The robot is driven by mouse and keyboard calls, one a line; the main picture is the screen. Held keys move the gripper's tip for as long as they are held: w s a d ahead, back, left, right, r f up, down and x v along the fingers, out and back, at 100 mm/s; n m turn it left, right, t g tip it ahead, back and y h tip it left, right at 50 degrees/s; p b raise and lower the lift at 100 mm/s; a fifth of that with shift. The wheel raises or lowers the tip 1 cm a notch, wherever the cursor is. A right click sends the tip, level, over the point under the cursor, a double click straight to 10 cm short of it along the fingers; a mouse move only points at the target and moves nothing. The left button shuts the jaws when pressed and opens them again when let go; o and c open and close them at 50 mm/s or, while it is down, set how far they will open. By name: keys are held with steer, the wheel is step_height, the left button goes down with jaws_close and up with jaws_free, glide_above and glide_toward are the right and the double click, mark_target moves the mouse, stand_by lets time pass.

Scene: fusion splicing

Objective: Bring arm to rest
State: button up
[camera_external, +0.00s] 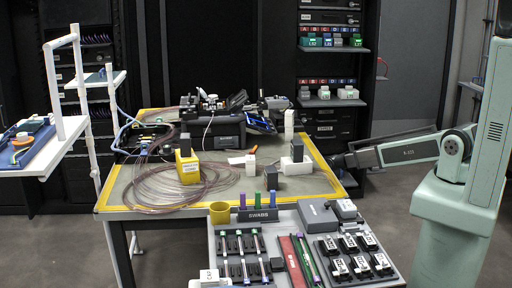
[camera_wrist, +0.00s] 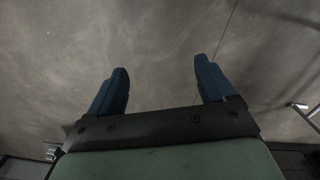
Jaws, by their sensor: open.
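My gripper (camera_wrist: 161,66) shows in the wrist view with its two blue fingers wide apart and nothing between them. Beyond the fingers there is only bare grey floor (camera_wrist: 160,30). In the external view my pale green arm stands at the right. One link reaches left to a dark end beside the right edge of the work table (camera_external: 325,176). I cannot clearly make out the fingers in that view.
The yellow-edged table carries a black splicing machine (camera_external: 215,130), coiled clear tubing (camera_external: 150,185) and a yellow block (camera_external: 188,170). In front stands a tray of tools with a SWABS holder (camera_external: 258,214). A white-framed side stand (camera_external: 70,135) is at left. Shelves line the back.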

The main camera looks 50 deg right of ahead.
steer(key=s+a+f+n+g, duration=0.1)
steer(key=s+a, duration=0.3)
steer(key=s, duration=0.7)
steer(key=s+a+f+n+g, duration=0.2)
steer(key=s+a+f+g, duration=0.1)
steer(key=s, duration=0.9)
steer(key=s+a+f+n+g, duration=0.1)
steer(key=s+a+f, duration=0.3)
steer(key=s, duration=0.8)
steer(key=a+g, duration=0.1)
steer(key=a, duration=0.1)
steer(key=shift+a+n, duration=0.4)
steer(key=shift+s+f, duration=0.1)
